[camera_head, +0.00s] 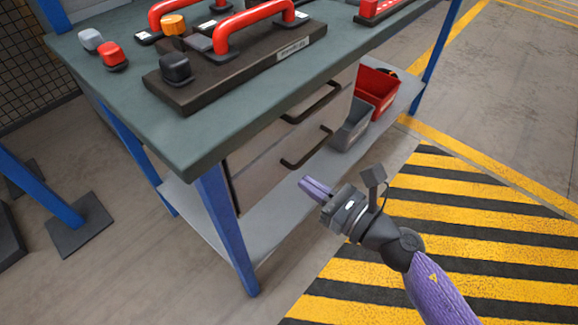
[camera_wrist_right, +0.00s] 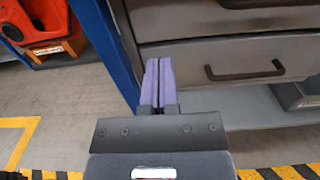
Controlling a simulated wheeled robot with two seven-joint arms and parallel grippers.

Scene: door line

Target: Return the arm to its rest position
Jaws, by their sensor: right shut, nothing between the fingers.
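My right gripper (camera_head: 313,188) is in the middle of the head view, in front of the workbench (camera_head: 230,125) and below its top. Its purple fingers are shut with nothing between them. In the right wrist view the fingers (camera_wrist_right: 158,82) lie side by side, pointing toward a blue bench leg and the drawers (camera_wrist_right: 230,60). The gripper appears apart from the bench. My purple right arm comes in from the lower right. My left gripper is not in view.
On the bench top stand a dark fixture with red handles (camera_head: 240,62), a red knob (camera_head: 111,55) and a grey knob (camera_head: 91,40). Red (camera_head: 377,92) and grey (camera_head: 350,128) bins sit on the lower shelf. Yellow-black striped floor (camera_head: 450,230) lies open at right.

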